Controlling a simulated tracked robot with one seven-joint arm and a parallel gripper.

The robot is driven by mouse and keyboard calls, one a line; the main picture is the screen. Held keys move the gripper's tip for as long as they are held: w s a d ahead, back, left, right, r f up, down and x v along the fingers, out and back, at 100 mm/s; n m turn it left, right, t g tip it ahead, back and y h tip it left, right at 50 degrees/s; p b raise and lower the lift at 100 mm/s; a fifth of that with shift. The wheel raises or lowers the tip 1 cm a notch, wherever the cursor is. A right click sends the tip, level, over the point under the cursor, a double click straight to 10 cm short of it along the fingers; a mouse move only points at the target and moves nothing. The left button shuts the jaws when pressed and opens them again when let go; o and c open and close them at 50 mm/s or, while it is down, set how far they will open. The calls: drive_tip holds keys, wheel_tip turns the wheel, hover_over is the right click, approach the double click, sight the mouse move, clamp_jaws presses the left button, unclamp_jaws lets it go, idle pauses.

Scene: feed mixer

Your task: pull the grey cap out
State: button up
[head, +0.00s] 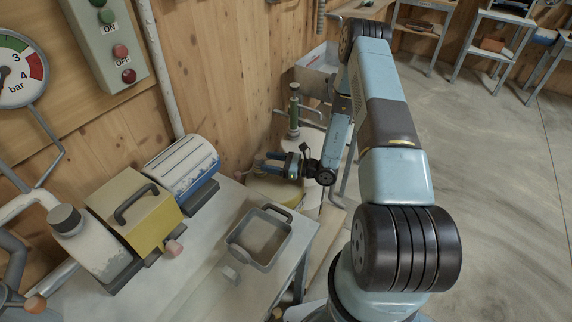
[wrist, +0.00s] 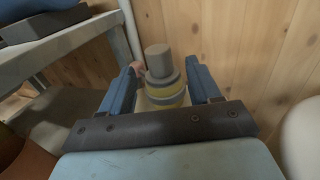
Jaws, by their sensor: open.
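The grey cap (wrist: 158,58) shows in the wrist view as a short upright cylinder on a wider round body with grey and yellow bands (wrist: 166,92). My gripper (wrist: 162,78) is open, with one blue finger on each side of this piece in the picture. I cannot tell whether the fingers touch it. In the head view my gripper (head: 264,160) points left near the wooden wall, beyond the bench, and I cannot make out the cap between its fingers there.
The bench (head: 190,285) carries a yellow box with a black handle (head: 140,212), a blue-and-white motor (head: 183,165) and a grey tray (head: 260,238). A wooden wall (wrist: 245,45) is close behind the cap. Open floor (head: 490,190) lies right.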

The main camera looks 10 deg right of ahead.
sight(263, 161)
drive_tip(key=shift+x, duration=2.4)
drive_tip(key=c, duration=1.1)
clamp_jaws()
